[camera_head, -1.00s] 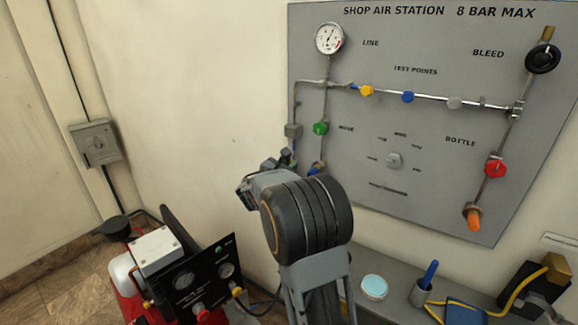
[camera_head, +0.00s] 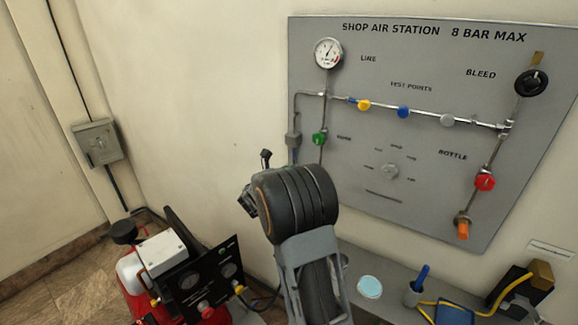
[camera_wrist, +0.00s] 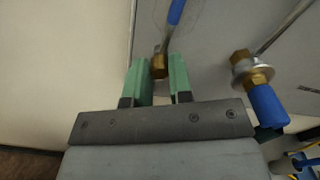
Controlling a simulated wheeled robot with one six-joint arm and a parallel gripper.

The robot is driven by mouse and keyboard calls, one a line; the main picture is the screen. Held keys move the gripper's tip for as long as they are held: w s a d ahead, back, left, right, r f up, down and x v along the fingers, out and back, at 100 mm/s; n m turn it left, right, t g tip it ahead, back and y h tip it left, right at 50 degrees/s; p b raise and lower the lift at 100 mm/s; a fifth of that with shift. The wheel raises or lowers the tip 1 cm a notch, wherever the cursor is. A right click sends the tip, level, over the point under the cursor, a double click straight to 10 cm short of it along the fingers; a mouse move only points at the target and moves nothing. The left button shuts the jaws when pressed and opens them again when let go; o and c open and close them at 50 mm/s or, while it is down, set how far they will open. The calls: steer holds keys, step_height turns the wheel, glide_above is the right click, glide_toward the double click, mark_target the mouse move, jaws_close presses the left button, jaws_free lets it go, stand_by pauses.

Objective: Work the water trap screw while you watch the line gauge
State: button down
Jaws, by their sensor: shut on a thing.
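The line gauge (camera_head: 328,53) is a round white dial at the panel's upper left in the head view. Its needle shows, but its figures are too small to read. In the wrist view, a small brass piece (camera_wrist: 160,66) at the lower end of a blue part (camera_wrist: 175,13) sits between the green fingers of my gripper (camera_wrist: 161,78). It appears to be the water trap screw, and my gripper is shut on it. In the head view my own arm hides the gripper and the screw.
A brass fitting with a blue end (camera_wrist: 266,105) is close to the right of my gripper. The grey panel (camera_head: 430,165) carries a green knob (camera_head: 319,138), a red knob (camera_head: 485,182) and a black bleed knob (camera_head: 531,83). A compressor (camera_head: 185,280) stands at lower left.

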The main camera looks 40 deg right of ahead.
steer(key=shift+n+p, duration=2.45)
steer(key=shift+n, duration=0.65)
steer(key=c, duration=1)
jaws_free()
steer(key=b+v, duration=0.2)
steer(key=v, duration=1.2)
steer(key=shift+d, duration=0.1)
